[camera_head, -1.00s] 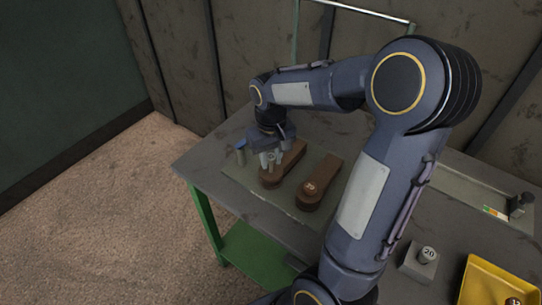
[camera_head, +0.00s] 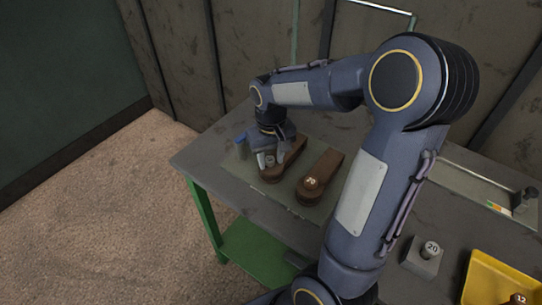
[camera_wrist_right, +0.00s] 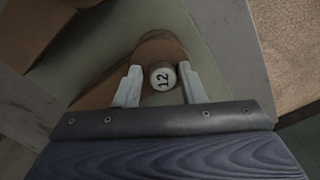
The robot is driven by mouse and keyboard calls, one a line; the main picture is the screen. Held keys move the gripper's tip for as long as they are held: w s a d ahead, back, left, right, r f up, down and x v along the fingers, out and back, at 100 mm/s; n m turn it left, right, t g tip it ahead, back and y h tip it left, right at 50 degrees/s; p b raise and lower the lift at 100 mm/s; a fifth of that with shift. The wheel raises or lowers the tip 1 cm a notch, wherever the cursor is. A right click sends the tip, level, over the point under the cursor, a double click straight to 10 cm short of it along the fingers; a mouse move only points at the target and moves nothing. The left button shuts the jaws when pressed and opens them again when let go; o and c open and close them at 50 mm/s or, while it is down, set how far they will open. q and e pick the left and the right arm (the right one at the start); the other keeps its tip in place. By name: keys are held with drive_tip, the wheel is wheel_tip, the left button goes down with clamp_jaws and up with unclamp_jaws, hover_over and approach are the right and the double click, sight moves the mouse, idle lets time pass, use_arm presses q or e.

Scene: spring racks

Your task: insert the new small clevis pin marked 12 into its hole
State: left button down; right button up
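The new small clevis pin marked 12 (camera_wrist_right: 162,77) is grey with a pale round head. It stands in the rounded end of the left brown part (camera_wrist_right: 163,47); how deep it sits cannot be told. In the head view the pin (camera_head: 269,160) shows upright at the near end of that brown part (camera_head: 288,158). My right gripper (camera_wrist_right: 161,88) is open around the pin, one finger on each side with a gap to the head. It also shows in the head view (camera_head: 271,160). My left gripper is not in view.
A second brown part (camera_head: 325,170) with a rusty pin marked 20 (camera_head: 310,182) lies to the right. A grey block (camera_head: 421,262) holds a pin marked 20 (camera_head: 431,248). A yellow tray (camera_head: 495,278) holds a rusty pin marked 12 (camera_head: 518,299). A blue-topped item (camera_head: 240,141) stands left of my gripper.

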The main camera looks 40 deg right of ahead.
sight(271, 160)
drive_tip(key=shift+o, duration=1.2)
wheel_tip(271, 160, up, 7)
drive_tip(key=shift+r, duration=0.4)
drive_tip(key=shift+s, duration=0.1)
